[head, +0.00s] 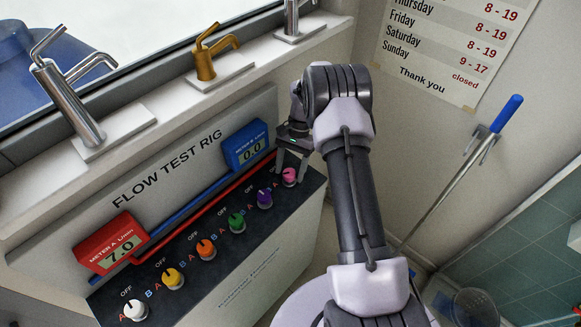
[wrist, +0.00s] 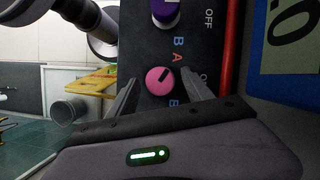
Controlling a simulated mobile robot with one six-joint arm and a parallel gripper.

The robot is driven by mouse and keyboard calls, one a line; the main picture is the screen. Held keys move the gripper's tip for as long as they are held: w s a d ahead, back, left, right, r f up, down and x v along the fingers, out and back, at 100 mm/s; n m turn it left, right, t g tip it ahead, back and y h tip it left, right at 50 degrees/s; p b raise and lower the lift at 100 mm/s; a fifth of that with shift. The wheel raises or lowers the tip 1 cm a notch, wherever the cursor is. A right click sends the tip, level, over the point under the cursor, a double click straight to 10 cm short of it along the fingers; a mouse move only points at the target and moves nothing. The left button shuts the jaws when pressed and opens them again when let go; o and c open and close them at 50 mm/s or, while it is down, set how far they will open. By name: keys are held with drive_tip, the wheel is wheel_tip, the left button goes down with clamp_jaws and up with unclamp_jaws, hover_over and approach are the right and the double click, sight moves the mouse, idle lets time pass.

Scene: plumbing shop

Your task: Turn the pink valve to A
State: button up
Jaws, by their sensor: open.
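The pink valve (head: 289,176) is the knob at the far right end of the row on the flow test rig. In the wrist view the pink valve (wrist: 157,83) sits between the fingertips of my gripper (wrist: 161,77), with a visible gap on each side. Its dark mark points up and right, roughly toward the red A (wrist: 177,59). The blue B (wrist: 174,103) is lower right, and its OFF label is partly hidden by the right finger. In the head view my gripper (head: 291,168) is open over the pink valve and partly covers it.
The purple valve (head: 265,198) is the nearest neighbour, followed by green, orange, yellow and white valves. The red meter A (head: 112,242) reads 7.0; the blue meter (head: 246,146) reads 0.0. Taps stand on the ledge behind. A blue-handled tool (head: 507,113) hangs on the right wall.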

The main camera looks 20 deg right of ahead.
drive_tip(key=p+v, duration=0.3)
drive_tip(key=v, duration=1.4)
drive_tip(key=shift+p, duration=0.4)
drive_tip(key=shift+d+r, duration=0.15)
drive_tip(key=s+a+r+n+t+h+b, duration=0.2)
drive_tip(key=s+a+r+n+t+b, duration=0.2)
drive_tip(key=s+a+r+b, duration=0.75)
drive_tip(key=s+a+f+n+t+b, duration=0.1)
drive_tip(key=s+a+f, duration=0.3)
drive_tip(key=s, duration=0.5)
drive_tip(key=s+a+f+n+t+b, duration=0.1)
drive_tip(key=s+a+f+t+b, duration=0.2)
drive_tip(key=s, duration=0.7)
drive_tip(key=shift+a+f+t+y, duration=0.3)
drive_tip(key=shift+a+f, duration=0.2)
drive_tip(key=shift+a, duration=0.35)
